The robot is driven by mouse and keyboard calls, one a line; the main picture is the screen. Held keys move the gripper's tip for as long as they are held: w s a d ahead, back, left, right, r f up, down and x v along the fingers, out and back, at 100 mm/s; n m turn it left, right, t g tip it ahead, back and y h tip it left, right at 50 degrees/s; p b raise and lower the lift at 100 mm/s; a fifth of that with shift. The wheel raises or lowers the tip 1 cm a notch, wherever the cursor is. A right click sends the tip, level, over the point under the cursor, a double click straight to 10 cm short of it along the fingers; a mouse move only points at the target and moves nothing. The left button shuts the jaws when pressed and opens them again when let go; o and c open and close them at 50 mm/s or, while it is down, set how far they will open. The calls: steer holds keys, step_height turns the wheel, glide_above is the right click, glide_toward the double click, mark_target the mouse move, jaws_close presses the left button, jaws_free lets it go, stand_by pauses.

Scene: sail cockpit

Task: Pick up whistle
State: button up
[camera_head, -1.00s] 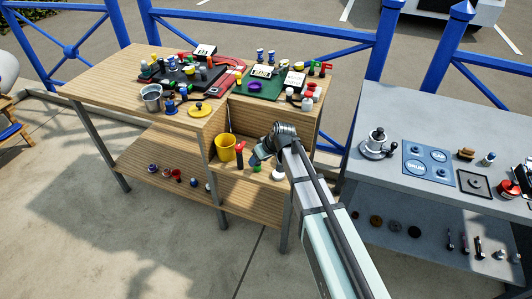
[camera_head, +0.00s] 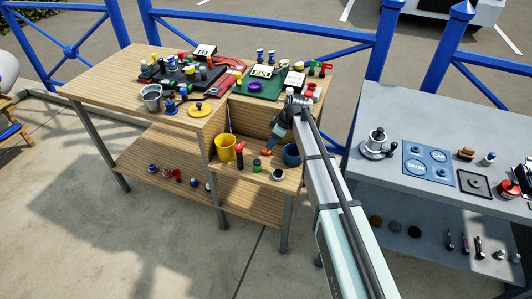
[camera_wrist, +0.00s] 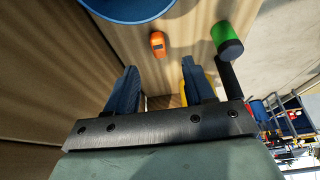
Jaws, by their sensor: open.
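A small orange whistle (camera_head: 267,152) lies on the lower wooden shelf, just below my gripper (camera_head: 271,144). In the wrist view the whistle (camera_wrist: 157,44) shows whole, slightly beyond the fingertips and roughly between their lines. My gripper (camera_wrist: 160,70) is open, with two blue-grey fingers apart and nothing between them. The fingers do not appear to touch the whistle. How high they are above the shelf is hard to tell.
On the same shelf, a blue bowl (camera_head: 292,156) stands right of the whistle and a green-topped cylinder (camera_head: 256,165) is close in front. A yellow bucket (camera_head: 225,148) and a red-topped item (camera_head: 240,148) are left. A black-and-white round item (camera_head: 278,174) is near the shelf's front edge.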

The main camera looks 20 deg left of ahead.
mark_target(266, 150)
steer(key=shift+x, duration=3.6)
steer(key=shift+w+a, duration=0.1)
steer(key=shift+w, duration=0.05)
steer(key=shift+c, duration=0.4)
steer(key=shift+r, duration=0.1)
jaws_close()
